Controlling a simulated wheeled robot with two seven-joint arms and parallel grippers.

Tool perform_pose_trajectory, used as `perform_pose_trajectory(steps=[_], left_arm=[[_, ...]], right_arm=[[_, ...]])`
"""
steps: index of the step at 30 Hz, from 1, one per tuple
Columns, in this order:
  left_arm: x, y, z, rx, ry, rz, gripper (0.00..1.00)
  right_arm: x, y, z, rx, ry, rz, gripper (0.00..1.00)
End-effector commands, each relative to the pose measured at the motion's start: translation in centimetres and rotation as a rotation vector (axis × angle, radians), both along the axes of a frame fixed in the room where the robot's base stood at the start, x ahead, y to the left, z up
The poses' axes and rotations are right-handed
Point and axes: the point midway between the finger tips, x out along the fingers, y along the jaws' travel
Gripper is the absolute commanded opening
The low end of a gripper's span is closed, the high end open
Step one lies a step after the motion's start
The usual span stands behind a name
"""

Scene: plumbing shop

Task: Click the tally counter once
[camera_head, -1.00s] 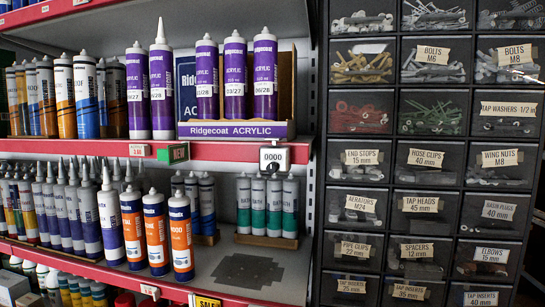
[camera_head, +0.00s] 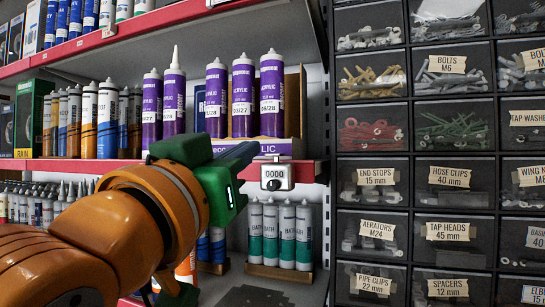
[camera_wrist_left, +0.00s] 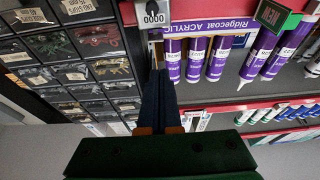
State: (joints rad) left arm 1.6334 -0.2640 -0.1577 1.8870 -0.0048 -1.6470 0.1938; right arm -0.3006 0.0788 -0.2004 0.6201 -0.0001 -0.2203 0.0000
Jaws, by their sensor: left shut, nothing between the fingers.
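The tally counter (camera_head: 276,176) is a small pale box reading 0000, fixed to the red front edge of the middle shelf at its right end. It also shows near the top edge of the left wrist view (camera_wrist_left: 153,14). My left gripper (camera_head: 252,149), with a green body and dark fingers, is just left of the counter and slightly above it in the head view. Its fingers (camera_wrist_left: 159,75) are shut and empty, pointing toward the counter in the wrist view. I cannot tell whether they touch it. My right gripper is not in view.
Purple acrylic tubes (camera_head: 243,97) stand in a display box on the shelf behind my gripper. White and green tubes (camera_head: 287,235) stand below the counter. A wall of labelled small-parts drawers (camera_head: 447,178) is to the right.

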Motion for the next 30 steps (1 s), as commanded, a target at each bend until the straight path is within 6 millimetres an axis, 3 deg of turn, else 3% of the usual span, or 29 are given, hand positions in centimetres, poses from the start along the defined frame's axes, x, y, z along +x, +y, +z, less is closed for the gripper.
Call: perform_pose_trajectory(steps=[4, 14, 17, 28, 30], left_arm=[[-1.6, -0.3, 1.6, 0.001, -0.041, -0.008, 0.00], [-1.4, -0.4, 1.8, 0.001, -0.041, -0.008, 0.00], [-0.3, -0.7, 2.4, 0.002, -0.037, -0.007, 0.00], [6.9, -3.1, 5.4, 0.002, -0.035, -0.007, 0.00], [7.7, -3.3, 4.6, 0.002, -0.036, -0.007, 0.00]], right_arm=[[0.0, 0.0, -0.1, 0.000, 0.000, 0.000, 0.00], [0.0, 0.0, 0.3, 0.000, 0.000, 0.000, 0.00], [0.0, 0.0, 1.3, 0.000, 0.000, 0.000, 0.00], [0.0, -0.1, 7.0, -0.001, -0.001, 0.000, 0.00], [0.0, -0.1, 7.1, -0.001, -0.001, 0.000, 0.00]])
